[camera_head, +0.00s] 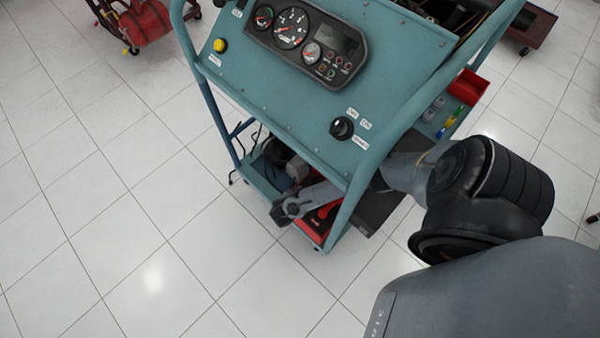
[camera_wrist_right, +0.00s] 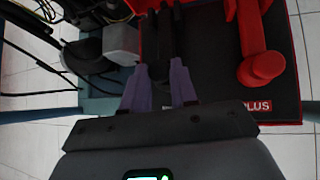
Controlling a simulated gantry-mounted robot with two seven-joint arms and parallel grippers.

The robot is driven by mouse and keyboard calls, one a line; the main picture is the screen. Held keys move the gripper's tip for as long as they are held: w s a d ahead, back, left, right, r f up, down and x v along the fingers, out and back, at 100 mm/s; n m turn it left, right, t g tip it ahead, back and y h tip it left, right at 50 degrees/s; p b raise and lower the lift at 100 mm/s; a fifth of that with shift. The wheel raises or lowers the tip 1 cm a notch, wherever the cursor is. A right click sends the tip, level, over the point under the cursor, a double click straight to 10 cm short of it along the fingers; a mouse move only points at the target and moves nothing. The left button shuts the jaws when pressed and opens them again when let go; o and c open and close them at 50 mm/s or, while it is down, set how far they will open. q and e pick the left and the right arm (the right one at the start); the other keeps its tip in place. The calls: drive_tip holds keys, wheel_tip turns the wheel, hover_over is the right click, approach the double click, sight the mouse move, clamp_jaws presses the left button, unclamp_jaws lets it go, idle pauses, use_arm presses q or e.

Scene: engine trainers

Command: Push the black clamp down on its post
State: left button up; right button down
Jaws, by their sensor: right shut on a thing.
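In the right wrist view the black clamp (camera_wrist_right: 173,45) is a dark, narrow part between and just beyond the purple-grey fingertips. My right gripper (camera_wrist_right: 160,75) is shut on it. The clamp stands over the battery (camera_wrist_right: 215,75), which has a dark top, red edging and a "PLUS" label. The fingers and clamp hide the post, so I cannot tell how far down the clamp sits. In the head view the red-edged battery (camera_head: 317,220) shows partly on the cart's lower shelf, under my right arm. The clamp is not distinguishable there. My left gripper is out of view.
A red clamp (camera_wrist_right: 258,65) stands on the battery to the right. A grey box (camera_wrist_right: 122,45) and black cables (camera_wrist_right: 40,35) lie to the left. The teal cart frame and panel (camera_head: 290,90) surround my right arm. Open tiled floor (camera_head: 120,220) lies left of the cart.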

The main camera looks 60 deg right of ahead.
drive_tip(key=shift+w+a+f, duration=0.1)
drive_tip(key=shift+a+f, duration=0.2)
drive_tip(key=shift+f, duration=0.45)
drive_tip(key=c, duration=1.3)
unclamp_jaws()
drive_tip(key=shift+f, duration=0.1)
drive_tip(key=o, duration=0.4)
drive_tip(key=shift+w, duration=0.2)
drive_tip(key=shift+s, duration=0.1)
drive_tip(key=shift+d, duration=0.1)
